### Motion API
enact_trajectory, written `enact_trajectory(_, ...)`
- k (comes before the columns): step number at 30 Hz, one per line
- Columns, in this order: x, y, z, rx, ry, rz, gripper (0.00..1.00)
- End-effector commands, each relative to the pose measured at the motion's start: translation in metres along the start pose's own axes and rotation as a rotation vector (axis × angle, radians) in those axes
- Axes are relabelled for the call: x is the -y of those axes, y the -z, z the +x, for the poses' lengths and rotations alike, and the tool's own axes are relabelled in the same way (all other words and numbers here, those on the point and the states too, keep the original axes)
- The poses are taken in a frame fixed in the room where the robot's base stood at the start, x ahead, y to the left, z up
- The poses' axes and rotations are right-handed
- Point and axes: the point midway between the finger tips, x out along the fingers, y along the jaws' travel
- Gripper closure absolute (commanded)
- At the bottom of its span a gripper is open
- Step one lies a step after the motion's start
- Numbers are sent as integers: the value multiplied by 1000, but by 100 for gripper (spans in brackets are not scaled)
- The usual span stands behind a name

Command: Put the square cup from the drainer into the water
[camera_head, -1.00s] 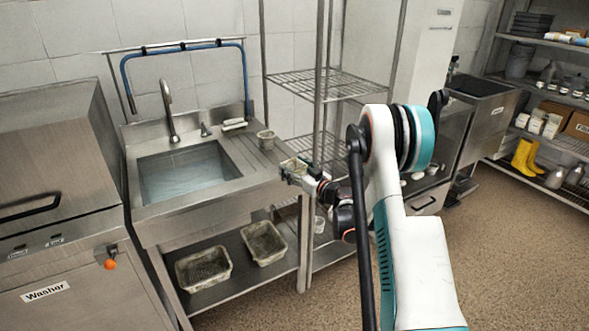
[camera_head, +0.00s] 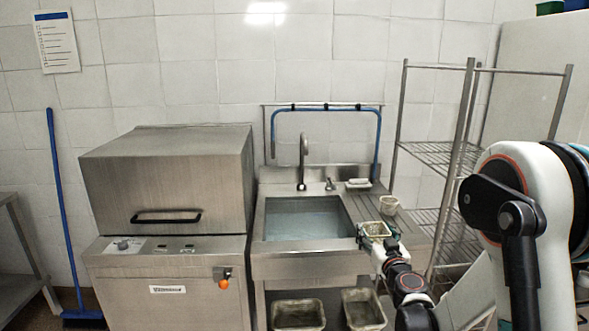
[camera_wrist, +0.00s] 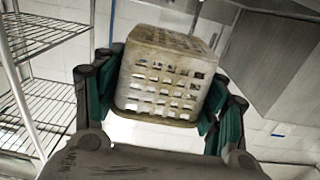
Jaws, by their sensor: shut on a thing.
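The square cup (camera_head: 376,229) is a small, dirty, pale perforated basket. My gripper (camera_head: 370,238) is shut on it, above the right front side of the sink unit, near the edge between basin and drainer. In the wrist view the square cup (camera_wrist: 160,78) sits between the green-padded fingers of my gripper (camera_wrist: 163,105), one on each side. The water (camera_head: 305,222) lies in the basin to the left of the held cup. The drainer (camera_head: 408,232) is the ribbed area right of the basin. The gap between the cup and the counter cannot be judged.
The faucet (camera_head: 303,165) rises behind the basin. A washer (camera_head: 168,200) stands left of the sink, a wire rack (camera_head: 440,155) right. Two trays (camera_head: 298,315) (camera_head: 363,310) sit below the sink.

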Motion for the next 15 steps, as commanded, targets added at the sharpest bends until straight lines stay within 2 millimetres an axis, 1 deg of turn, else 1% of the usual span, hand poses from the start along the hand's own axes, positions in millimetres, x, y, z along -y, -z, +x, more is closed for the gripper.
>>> enact_trajectory(1,15,7,-10,-2,-8,-1,49)
enact_trajectory(3,26,14,-20,-6,-26,-2,49)
enact_trajectory(6,37,21,-30,-10,-43,-1,49)
enact_trajectory(9,42,24,-37,-12,-54,-1,49)
enact_trajectory(15,43,26,-38,-14,-59,-3,49)
